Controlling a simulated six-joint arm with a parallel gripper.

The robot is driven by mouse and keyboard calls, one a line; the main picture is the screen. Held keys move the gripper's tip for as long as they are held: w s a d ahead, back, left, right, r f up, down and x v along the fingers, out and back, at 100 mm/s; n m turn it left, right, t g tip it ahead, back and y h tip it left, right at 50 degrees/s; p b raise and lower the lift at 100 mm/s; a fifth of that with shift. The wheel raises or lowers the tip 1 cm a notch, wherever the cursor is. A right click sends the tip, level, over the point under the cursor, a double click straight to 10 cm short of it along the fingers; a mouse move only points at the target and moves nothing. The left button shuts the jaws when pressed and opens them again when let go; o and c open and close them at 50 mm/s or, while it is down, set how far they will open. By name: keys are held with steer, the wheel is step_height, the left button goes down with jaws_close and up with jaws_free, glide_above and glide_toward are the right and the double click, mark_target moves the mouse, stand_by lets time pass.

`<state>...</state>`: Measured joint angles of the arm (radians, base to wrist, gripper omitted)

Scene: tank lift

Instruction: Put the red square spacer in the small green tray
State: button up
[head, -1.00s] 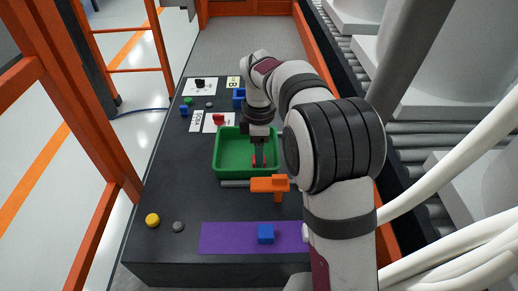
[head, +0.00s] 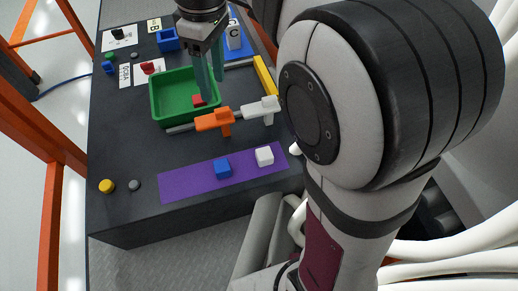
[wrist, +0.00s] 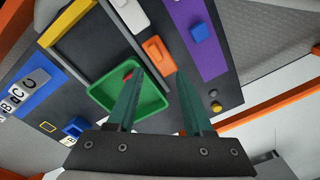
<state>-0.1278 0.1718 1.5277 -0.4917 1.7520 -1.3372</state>
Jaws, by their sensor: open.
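The red square spacer (head: 198,100) lies inside the small green tray (head: 170,101), near its front right corner. In the wrist view the spacer (wrist: 128,75) shows small beside a fingertip, within the tray (wrist: 106,96). My gripper (head: 212,85) is open and empty, its fingers pointing down above the right part of the tray. In the head view a fingertip ends close to the spacer in the picture, but the wrist view shows the gripper well above the tray. Both fingers (wrist: 156,75) stand apart with nothing between them.
An orange clamp-like piece (head: 214,120) and a white one (head: 262,109) sit on a grey bar in front of the tray. A purple mat (head: 190,182) holds a blue block (head: 223,168) and a white block (head: 264,156). A yellow bar (head: 265,76) lies right of the tray.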

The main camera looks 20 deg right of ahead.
steer(key=s+f+m, duration=0.3)
steer(key=s+m, duration=0.2)
steer(key=s, duration=0.2)
steer(key=s+d+f+m, duration=0.1)
steer(key=s+f+m, duration=0.2)
steer(key=s+m, duration=0.2)
steer(key=s+d+f+m+y, duration=0.1)
steer(key=s+f+m, duration=0.3)
steer(key=s, duration=0.6)
steer(key=shift+s+d+m, duration=0.15)
steer(key=shift+s+m, duration=0.15)
steer(key=shift+m, duration=0.8)
